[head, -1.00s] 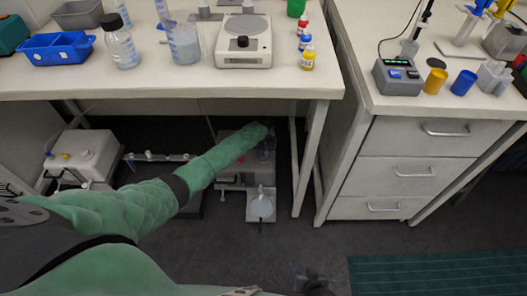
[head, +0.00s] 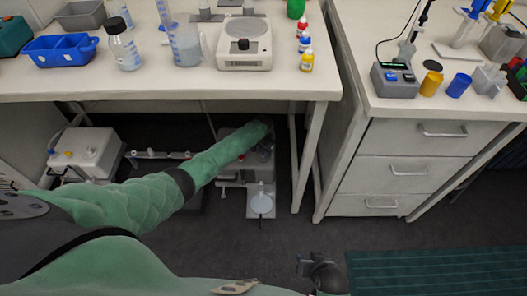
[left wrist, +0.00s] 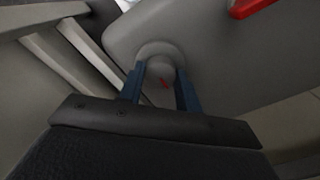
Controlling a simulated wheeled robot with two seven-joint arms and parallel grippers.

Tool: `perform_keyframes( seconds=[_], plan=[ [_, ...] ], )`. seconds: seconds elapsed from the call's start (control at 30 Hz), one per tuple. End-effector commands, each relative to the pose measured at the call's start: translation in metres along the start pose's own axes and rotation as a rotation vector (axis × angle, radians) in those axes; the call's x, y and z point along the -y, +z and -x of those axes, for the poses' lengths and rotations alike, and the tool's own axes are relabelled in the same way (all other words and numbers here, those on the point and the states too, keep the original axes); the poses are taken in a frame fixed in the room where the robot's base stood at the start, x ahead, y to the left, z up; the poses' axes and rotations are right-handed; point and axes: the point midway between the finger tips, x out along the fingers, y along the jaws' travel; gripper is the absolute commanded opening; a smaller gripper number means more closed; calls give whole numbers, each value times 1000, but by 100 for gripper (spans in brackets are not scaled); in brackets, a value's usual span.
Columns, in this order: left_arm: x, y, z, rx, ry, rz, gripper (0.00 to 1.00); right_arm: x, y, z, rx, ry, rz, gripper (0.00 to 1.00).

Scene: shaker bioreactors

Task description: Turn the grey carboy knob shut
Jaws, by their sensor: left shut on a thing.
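In the left wrist view, a round grey knob (left wrist: 160,68) with a small red mark sits on the pale grey carboy (left wrist: 225,55). My left gripper (left wrist: 159,80) has its two blue fingers on either side of the knob, shut on it. In the head view, my left arm reaches under the left bench to the grey carboy (head: 229,172), and my left gripper (head: 266,151) is at its right side, dark and hard to make out. The knob cannot be made out there. My right gripper (head: 305,267) hangs low at the bottom; its fingers are unclear.
A small platform with a round pale dish (head: 261,204) stands in front of the carboy. A bench leg (head: 309,160) is close to the right. Another pale container (head: 88,152) stands under the bench at left. Bottles and a balance (head: 244,45) stand on top.

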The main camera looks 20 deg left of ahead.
Motion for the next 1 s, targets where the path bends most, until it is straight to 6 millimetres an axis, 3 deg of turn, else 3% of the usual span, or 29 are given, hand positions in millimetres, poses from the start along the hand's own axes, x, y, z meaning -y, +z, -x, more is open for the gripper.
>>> perform_keyframes(
  seconds=[0.53,0.57,0.67,1.0],
  plan=[
    [0,0,0,1,0,-26,11,1,0,2,3,-1,0,36],
    [0,0,0,1,0,-26,38,1,0,2,3,-1,0,36],
    [0,0,0,1,0,-26,56,1,0,2,2,-1,0,36],
    [0,0,4,-1,0,-26,56,0,-1,3,3,0,0,36]
  ],
)
